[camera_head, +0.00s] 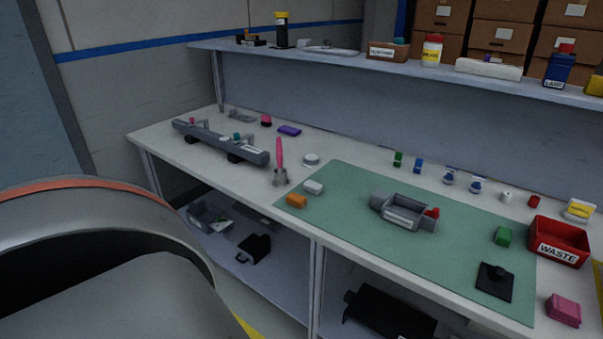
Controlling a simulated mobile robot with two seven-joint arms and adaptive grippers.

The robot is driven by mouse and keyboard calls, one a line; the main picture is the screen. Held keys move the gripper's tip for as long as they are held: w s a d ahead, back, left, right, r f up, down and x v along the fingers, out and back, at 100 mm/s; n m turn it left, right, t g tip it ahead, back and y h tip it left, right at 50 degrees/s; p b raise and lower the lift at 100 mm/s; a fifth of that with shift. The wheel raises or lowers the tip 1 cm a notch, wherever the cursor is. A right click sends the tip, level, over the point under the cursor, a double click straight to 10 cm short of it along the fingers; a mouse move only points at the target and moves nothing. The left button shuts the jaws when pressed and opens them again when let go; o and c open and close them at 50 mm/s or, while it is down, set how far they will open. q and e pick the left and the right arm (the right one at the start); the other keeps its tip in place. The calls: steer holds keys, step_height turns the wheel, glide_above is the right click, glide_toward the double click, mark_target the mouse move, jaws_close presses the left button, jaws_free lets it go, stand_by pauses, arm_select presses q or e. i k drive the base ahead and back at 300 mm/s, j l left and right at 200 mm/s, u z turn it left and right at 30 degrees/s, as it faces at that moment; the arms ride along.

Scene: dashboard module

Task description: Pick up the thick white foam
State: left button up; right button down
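A small white block (313,187) lies on the left part of the green mat (345,215), just behind an orange block (297,201). A longer, thick white piece (488,69) lies on the upper shelf. I cannot tell from this view which of the two is the foam. Neither of my grippers shows. A large rounded grey part with an orange rim fills the lower left and looks like part of my arm.
On the bench are a grey dashboard beam (218,142), a pink-handled tool (280,160), a grey module (404,211), a red WASTE bin (559,242) and a black pad (495,281). Small bottles line the back. The shelf (330,52) overhangs the bench's back. The mat's middle left is clear.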

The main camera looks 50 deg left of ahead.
mark_target(313, 187)
steer(key=u, duration=1.45)
steer(key=j+z, duration=0.2)
steer(key=z, duration=0.75)
steer(key=j+z, duration=0.8)
steer(key=k+j+z, duration=0.1)
steer(key=j, duration=0.25)
steer(key=k+j+z, duration=0.1)
steer(key=j, duration=0.2)
steer(key=k+j+z, duration=0.1)
steer(key=j, duration=0.25)
